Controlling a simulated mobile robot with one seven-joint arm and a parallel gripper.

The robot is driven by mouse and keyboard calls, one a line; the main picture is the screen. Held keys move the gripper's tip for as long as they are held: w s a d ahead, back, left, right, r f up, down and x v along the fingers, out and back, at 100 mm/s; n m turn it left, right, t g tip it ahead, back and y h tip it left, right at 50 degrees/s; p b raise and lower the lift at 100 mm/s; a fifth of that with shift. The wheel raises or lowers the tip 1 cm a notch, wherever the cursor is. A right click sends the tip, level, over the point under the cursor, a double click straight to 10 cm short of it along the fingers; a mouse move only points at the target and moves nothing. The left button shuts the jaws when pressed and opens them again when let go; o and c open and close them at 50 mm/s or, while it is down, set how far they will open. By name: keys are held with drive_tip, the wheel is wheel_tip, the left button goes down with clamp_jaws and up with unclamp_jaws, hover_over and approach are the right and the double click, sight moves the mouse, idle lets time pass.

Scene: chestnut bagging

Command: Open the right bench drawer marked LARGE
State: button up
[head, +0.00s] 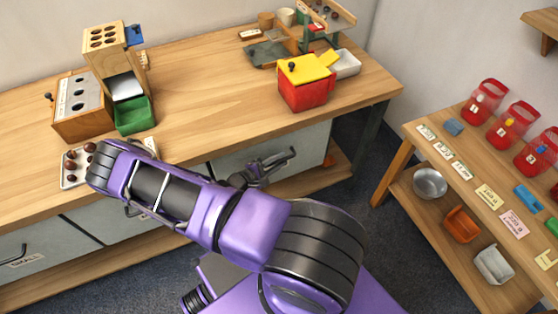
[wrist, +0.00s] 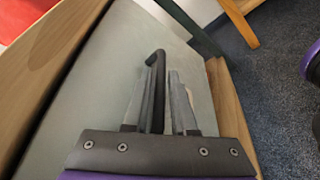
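The right bench drawer (head: 228,163) has a pale grey-green front that looks closed, and its LARGE label is not visible. Its dark bar handle (head: 285,157) sticks out from the front. In the wrist view the drawer front (wrist: 100,75) fills the left and middle, and the handle (wrist: 155,62) runs between my two fingers. My gripper (head: 262,167) is at the handle, with its fingers close on both sides of the bar. It also shows in the wrist view (wrist: 162,95), where little gap shows beside the bar. My forearm hides part of the drawers.
Another drawer marked SMALL (head: 27,258) is at the left. The bench top (head: 215,100) holds a wooden sorter (head: 105,65), a green bin (head: 135,115) and a red box (head: 305,90). A side table (head: 425,160) with red jars stands at right. Blue carpet (head: 375,230) lies between.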

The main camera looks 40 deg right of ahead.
clamp_jaws()
idle(1.1)
